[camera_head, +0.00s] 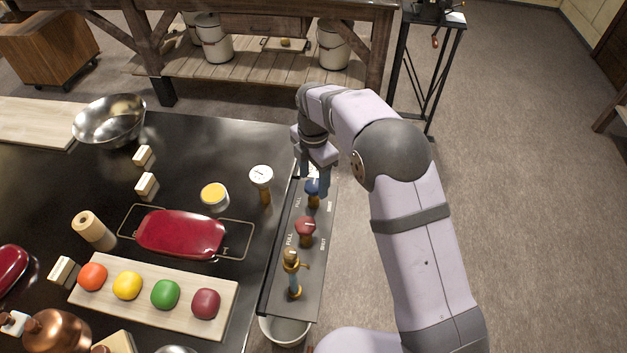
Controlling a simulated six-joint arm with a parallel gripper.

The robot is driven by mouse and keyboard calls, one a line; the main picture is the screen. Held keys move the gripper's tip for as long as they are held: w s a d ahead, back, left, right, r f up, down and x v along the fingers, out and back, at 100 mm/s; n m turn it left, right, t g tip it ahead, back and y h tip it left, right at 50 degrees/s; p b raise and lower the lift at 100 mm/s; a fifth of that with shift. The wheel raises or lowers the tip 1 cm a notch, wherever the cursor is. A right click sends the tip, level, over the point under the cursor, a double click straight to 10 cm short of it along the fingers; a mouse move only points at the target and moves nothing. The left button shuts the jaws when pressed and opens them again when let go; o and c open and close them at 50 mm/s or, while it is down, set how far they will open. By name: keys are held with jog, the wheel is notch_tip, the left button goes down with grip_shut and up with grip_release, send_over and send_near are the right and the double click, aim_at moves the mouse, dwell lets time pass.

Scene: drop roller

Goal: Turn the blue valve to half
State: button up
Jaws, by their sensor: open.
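The blue valve (313,188) stands at the far end of a dark panel along the table's right edge. My gripper (312,185) points down at it from above, its fingers open at about the valve's height. The fingers partly cover the valve, so I cannot tell whether they touch it or which way its handle points. The panel (285,262) carries printed labels that read FULL on the left and appear to read SHUT on the right.
A red dish (180,233) on a wire rack, a yellow-topped jar (214,195) and a board with several coloured balls (150,290) lie further left. A bucket (286,329) is below the panel's near end.

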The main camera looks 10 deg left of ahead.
aim_at(316, 185)
jog(key=shift+r+b, duration=0.95)
jog(key=shift+r, duration=2.3)
jog(key=shift+d, duration=0.1)
jog(key=shift+s+d+m, duration=0.1)
jog(key=shift+d+m, duration=0.2)
jog(key=s+d+m, duration=0.5)
jog(key=d+m, duration=0.2)
jog(key=d, duration=0.1)
jog(key=s+d+m, duration=0.4)
jog(key=d+m, duration=0.3)
jog(key=d, duration=0.1)
jog(key=s+d+f+m, duration=0.2)
jog(key=s+d+m, duration=0.2)
jog(key=s+m, duration=0.2)
jog(key=s+d+f+m, duration=0.2)
jog(key=s+d+m, duration=0.2)
jog(key=s, duration=0.5)
jog(key=shift+f+m, duration=0.3)
jog(key=shift+m, duration=0.9)
